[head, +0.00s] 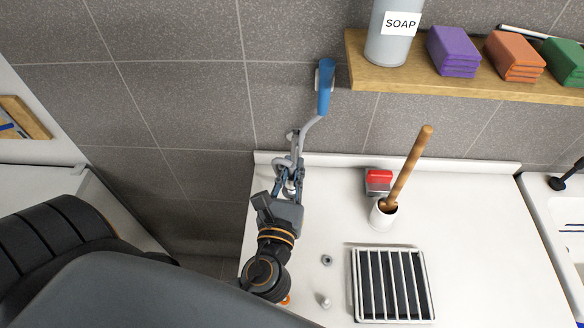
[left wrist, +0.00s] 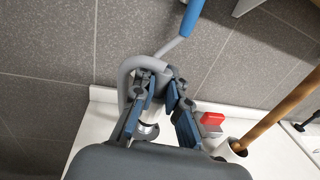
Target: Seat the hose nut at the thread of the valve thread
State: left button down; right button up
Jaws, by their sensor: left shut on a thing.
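My left gripper (head: 291,172) is at the back left of the white counter, near the wall. It is shut on the end of a grey hose (head: 313,124), where the hose nut is mostly hidden by the fingers. The hose runs up to a blue handle (head: 326,85) on the wall. In the left wrist view the hose (left wrist: 126,82) bends in a loop beside the fingertips (left wrist: 160,84). A silvery round part (left wrist: 147,131) shows between the fingers; I cannot tell whether it is the valve thread. Contact between nut and thread is hidden. My right gripper is out of view.
A plunger (head: 411,168) stands in a white cup, with a red-topped block (head: 378,181) beside it. A slatted drain rack (head: 427,290), a small grey ring (head: 327,260) and a small pale fitting (head: 325,303) are nearer. A wooden shelf (head: 440,84) hangs above right.

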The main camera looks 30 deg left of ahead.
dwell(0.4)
pick_arm(q)
jog(key=shift+f, duration=0.2)
dwell(0.3)
jog(key=shift+f+b, duration=0.75)
jog(key=shift+f, duration=0.35)
jog(key=c, duration=1.3)
grip_release()
jog(key=shift+s, duration=0.1)
jog(key=v, duration=1.2)
